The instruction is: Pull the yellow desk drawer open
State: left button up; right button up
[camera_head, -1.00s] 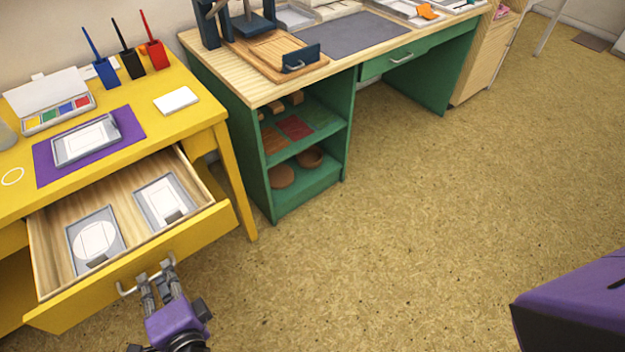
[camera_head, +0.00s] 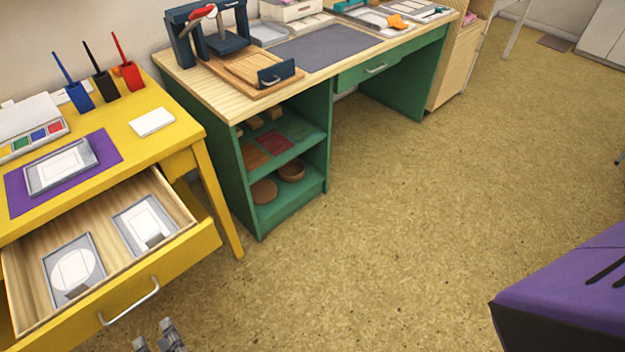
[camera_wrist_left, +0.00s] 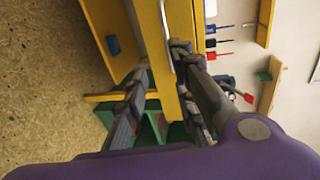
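The yellow desk drawer (camera_head: 190,252) is pulled well out of the yellow desk (camera_head: 185,133). Its bare wooden inside holds two grey-framed trays. The drawer's silver bar handle (camera_head: 130,303) is fully visible on the front panel, with nothing around it. My left gripper (camera_head: 156,339) is just in front of and below the handle, apart from it, with only its fingertips in the head view. In the left wrist view the fingers (camera_wrist_left: 163,62) are spread and empty, and the handle (camera_wrist_left: 166,35) lies beyond them. My right gripper is not in view.
A green desk (camera_head: 240,180) with open shelves stands right of the yellow desk. On the yellow desk are pen cups (camera_head: 132,76), a purple mat (camera_head: 112,148) and a white pad (camera_head: 152,122). The speckled floor right of the drawer is clear.

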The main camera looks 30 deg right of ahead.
pick_arm(q)
jog(key=v, duration=0.2)
jog(key=f+v, duration=0.1)
jog(key=v, duration=0.2)
jog(key=shift+s+d, duration=0.1)
jog(key=shift+s, duration=0.15)
jog(key=shift+f, duration=0.1)
